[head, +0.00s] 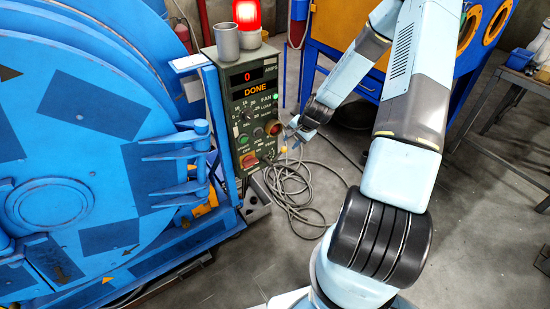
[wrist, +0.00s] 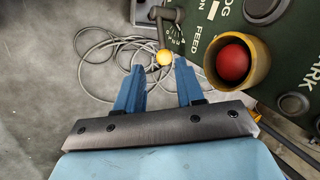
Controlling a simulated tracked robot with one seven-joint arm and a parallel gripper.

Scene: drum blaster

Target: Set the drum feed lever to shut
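The feed lever (wrist: 162,30) is a dark arm with a yellow ball knob (wrist: 164,58), mounted at the edge of the green control panel (wrist: 215,22) beside the word FEED. In the wrist view the knob lies at the mouth of my gripper (wrist: 160,66), between its two blue fingertips or just beyond them; I cannot tell whether either finger touches it. The fingers are apart. In the head view my gripper (head: 293,134) is at the right side of the panel (head: 232,85). The lever's position marks are too small to read.
A red button in a yellow collar (wrist: 233,63) sticks out right of the fingers. A dark round button (wrist: 262,8) is above it. The panel display (head: 244,93) reads DONE. The blue drum machine (head: 60,110) stands left; loose cable (head: 300,190) lies on the floor.

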